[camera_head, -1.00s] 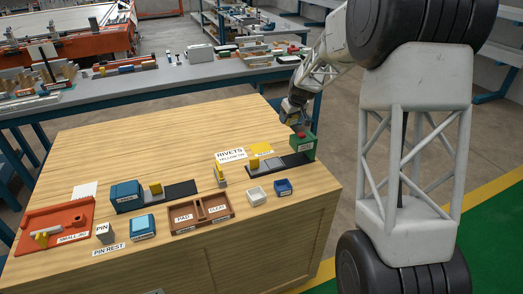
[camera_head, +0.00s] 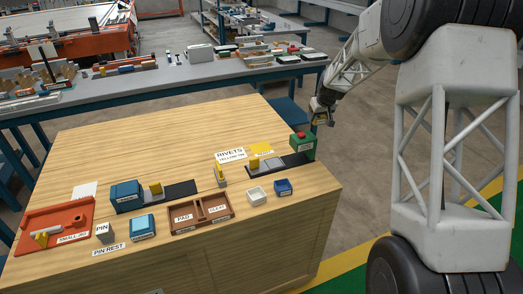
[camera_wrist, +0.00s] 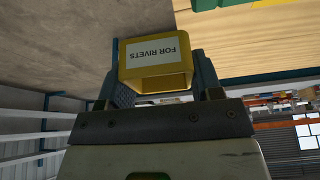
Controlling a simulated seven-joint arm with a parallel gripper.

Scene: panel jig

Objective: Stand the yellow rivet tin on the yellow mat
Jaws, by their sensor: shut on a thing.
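My gripper (camera_head: 321,112) hangs past the bench's far right edge, over the floor, in the head view. In the wrist view, my gripper (camera_wrist: 160,92) is shut on the yellow rivet tin (camera_wrist: 130,72), which has a white label reading FOR RIVETS. The label and the surroundings appear upside down in that view. The tin looks clear of any surface; it is too small to make out well in the head view. The yellow mat (camera_head: 262,148) lies on the bench beside the RIVETS sign (camera_head: 230,154), left of my gripper and apart from it.
A green box with a red button (camera_head: 302,143) stands at the bench's right edge, between my gripper and the mat. A dark rail with grey blocks (camera_head: 280,164) lies in front of the mat. A yellow upright piece (camera_head: 220,173) stands to its left. The bench's back middle is clear.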

